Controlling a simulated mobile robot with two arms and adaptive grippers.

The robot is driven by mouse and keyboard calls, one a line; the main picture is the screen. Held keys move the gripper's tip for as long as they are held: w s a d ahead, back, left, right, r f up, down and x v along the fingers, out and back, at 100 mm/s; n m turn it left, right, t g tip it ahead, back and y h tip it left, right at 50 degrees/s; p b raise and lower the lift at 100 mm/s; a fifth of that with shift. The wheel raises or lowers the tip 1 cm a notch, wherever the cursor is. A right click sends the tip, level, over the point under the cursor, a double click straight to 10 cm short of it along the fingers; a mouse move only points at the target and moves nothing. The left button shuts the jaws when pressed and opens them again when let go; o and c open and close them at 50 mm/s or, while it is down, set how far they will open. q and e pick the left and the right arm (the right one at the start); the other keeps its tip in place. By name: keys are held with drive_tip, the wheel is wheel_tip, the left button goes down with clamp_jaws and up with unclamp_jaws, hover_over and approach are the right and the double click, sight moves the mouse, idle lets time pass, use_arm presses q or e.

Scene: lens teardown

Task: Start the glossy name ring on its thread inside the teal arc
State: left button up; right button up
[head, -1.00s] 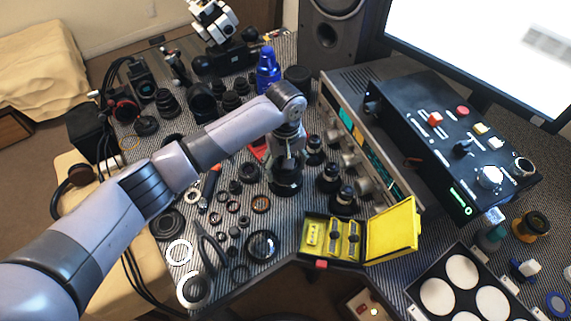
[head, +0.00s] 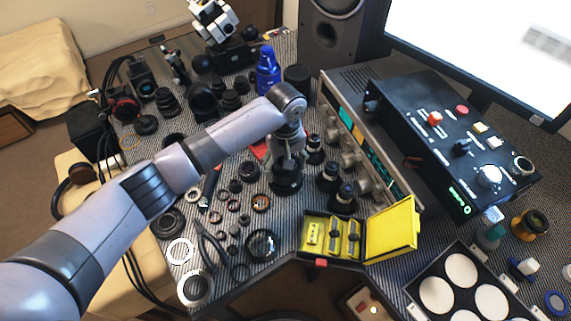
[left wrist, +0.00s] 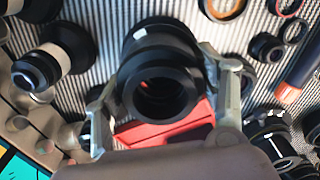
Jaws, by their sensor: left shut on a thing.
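My left gripper (head: 287,168) points down over the striped mat, at a black lens barrel (head: 286,185). In the left wrist view its two fingers stand on either side of a black ring (left wrist: 131,96), shut on it. This seems to be the name ring, but no lettering is readable. The ring lies in line with the black lens barrel (left wrist: 150,36) behind it. I cannot tell whether they touch or whether the thread has caught. No teal arc can be made out. My right gripper is not in view.
Dark lenses (head: 330,177) stand close to the right, before the rack instrument (head: 336,95). A red piece (left wrist: 190,125) lies beside the barrel. Small rings (head: 261,202) lie to the left. An open yellow case (head: 345,258) sits at the front edge.

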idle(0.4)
use_arm(q)
drive_tip(key=o, duration=1.2)
drive_tip(key=shift+c, duration=0.2)
drive_tip(key=shift+o, duration=0.3)
wheel_tip(320, 180, up, 12)
drive_tip(key=shift+s+f, duration=0.1)
drive_tip(key=shift+f, duration=0.05)
